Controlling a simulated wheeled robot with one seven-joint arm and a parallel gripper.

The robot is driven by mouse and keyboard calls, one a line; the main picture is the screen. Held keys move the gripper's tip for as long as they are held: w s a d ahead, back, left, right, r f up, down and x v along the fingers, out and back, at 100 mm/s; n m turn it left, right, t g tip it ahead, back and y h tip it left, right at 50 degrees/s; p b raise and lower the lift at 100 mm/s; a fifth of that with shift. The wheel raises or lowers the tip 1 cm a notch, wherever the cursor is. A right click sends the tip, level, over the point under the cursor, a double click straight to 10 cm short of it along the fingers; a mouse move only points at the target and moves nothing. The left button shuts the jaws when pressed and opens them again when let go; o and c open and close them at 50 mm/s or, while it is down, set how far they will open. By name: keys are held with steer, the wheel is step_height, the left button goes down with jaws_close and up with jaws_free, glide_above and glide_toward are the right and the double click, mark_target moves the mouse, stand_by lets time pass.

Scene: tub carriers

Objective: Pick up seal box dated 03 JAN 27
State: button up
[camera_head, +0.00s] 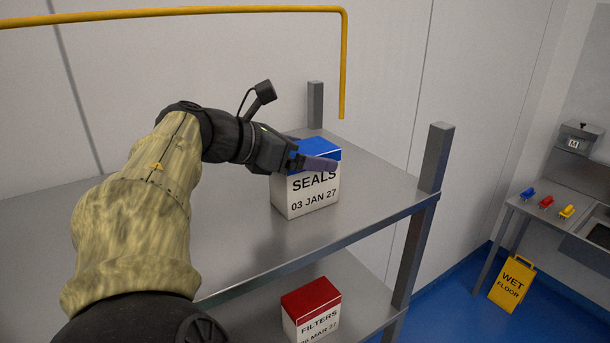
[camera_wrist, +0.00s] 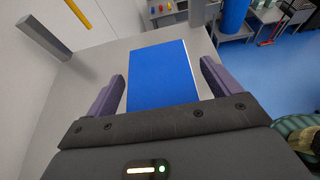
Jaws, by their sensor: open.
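The seal box (camera_head: 311,195) stands upright on the upper grey shelf, with a blue top and white sides marked "SEALS 03 JAN 27". In the wrist view its blue top (camera_wrist: 158,78) lies between the two purple fingers. My gripper (camera_head: 315,163) is open at the box's top, with one finger showing across the blue lid in the head view. In the wrist view my gripper (camera_wrist: 160,88) has a finger on each side of the box, with a gap at the left finger. Whether the right finger touches the box cannot be told.
A red-topped filters box (camera_head: 311,310) stands on the lower shelf. The upper shelf (camera_head: 370,195) is otherwise clear, with grey posts (camera_head: 436,158) at its corners. A yellow pipe (camera_head: 343,65) hangs down behind. A yellow wet floor sign (camera_head: 512,284) stands at right.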

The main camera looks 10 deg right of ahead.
steer(key=c, duration=1.3)
steer(key=shift+o, duration=0.2)
steer(key=shift+r, duration=0.1)
step_height(320, 180, up, 10)
steer(key=shift+f+b, duration=0.1)
steer(key=shift+b, duration=0.8)
